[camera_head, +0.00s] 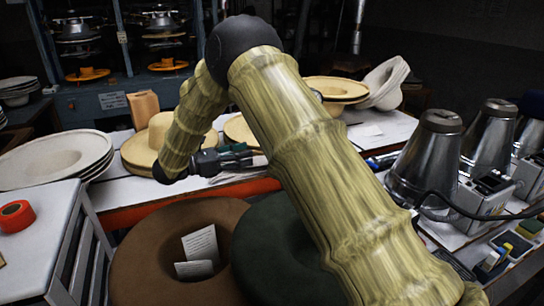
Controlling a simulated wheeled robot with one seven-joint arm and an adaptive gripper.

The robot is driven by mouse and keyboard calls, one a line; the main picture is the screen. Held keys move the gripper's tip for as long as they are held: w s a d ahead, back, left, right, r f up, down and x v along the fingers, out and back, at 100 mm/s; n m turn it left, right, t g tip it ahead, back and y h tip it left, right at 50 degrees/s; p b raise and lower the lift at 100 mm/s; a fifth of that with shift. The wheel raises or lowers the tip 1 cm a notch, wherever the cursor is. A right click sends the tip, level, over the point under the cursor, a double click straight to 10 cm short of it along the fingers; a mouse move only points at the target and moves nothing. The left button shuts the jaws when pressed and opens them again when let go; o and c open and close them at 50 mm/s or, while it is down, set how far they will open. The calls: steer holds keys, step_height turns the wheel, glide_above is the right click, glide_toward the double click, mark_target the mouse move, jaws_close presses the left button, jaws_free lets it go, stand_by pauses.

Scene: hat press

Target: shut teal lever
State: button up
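I cannot pick out a teal lever for certain. A small dark green-teal piece (236,150) shows on the table just beyond my gripper, but it is too small to tell what it is. My arm crosses the middle of the view, bends at a dark joint at the top and comes down to the left. My gripper (212,162) appears at the end of the wrist, low over the white table, pointing right. Its fingers are small and dark against the clutter, so their opening and any contact are unclear. My thick forearm hides part of the table behind it.
A brown hat (150,250) with paper slips and a dark green hat (275,250) lie in front. Stacked pale hats (50,160) are at left, near red tape (15,215). Metal hat forms (427,155) with cables crowd the right. Shelving (100,105) stands behind.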

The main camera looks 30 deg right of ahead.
steer(key=d+p, duration=0.3)
steer(key=d, duration=0.7)
steer(key=shift+s+d, duration=0.3)
steer(key=shift+d, duration=0.05)
jaws_close()
